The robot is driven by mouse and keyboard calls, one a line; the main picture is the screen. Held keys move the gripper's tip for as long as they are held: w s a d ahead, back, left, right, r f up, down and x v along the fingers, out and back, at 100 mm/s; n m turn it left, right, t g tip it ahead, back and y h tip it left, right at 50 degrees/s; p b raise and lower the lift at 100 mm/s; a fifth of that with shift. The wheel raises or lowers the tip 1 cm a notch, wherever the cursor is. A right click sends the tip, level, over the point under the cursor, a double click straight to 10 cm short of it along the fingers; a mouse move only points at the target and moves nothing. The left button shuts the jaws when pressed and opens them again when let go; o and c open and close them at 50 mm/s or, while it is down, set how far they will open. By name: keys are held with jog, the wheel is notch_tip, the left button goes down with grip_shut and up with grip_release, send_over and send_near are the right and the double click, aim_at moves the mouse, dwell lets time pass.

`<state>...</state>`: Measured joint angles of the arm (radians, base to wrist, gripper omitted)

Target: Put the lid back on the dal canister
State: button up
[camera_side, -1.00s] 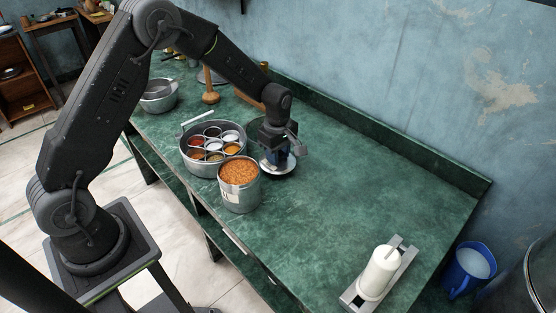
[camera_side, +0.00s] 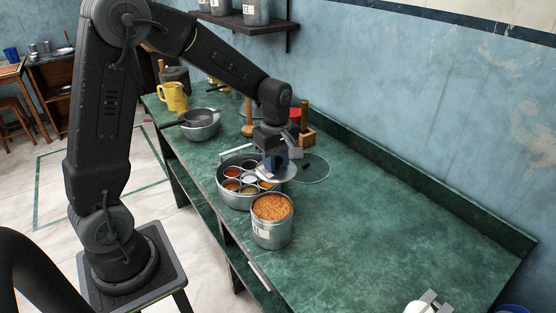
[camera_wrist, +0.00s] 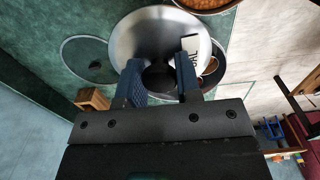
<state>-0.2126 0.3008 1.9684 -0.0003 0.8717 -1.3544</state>
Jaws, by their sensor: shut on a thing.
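The dal canister (camera_side: 271,233) is a steel cylinder with a pale label, open at the top and full of orange dal. It stands on the green counter, and its top also shows at the upper edge of the wrist view (camera_wrist: 272,6). My gripper (camera_side: 273,160) is shut on the steel lid (camera_side: 287,175), a round metal disc. In the wrist view my gripper's blue fingers (camera_wrist: 158,76) close on a dark knob at the disc's middle, and the lid (camera_wrist: 135,36) faces the camera. The lid is held above the counter, behind the canister and apart from it.
A round spice box (camera_side: 232,199) with several small cups stands behind the canister, partly under the lid. A clear glass lid (camera_side: 314,178) lies to the right. A steel pot (camera_side: 203,128) and a yellow jug (camera_side: 172,97) stand farther back.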

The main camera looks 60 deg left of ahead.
jog(key=s+d+r, duration=0.3)
jog(key=s+d, duration=0.3)
jog(key=d, duration=0.1)
jog(key=shift+a+f, duration=0.1)
jog(key=shift+f, duration=2.85)
jog(key=shift+f, duration=0.15)
jog(key=o, duration=1.5)
jog(key=shift+r, duration=3.5)
jog(key=shift+c, duration=0.5)
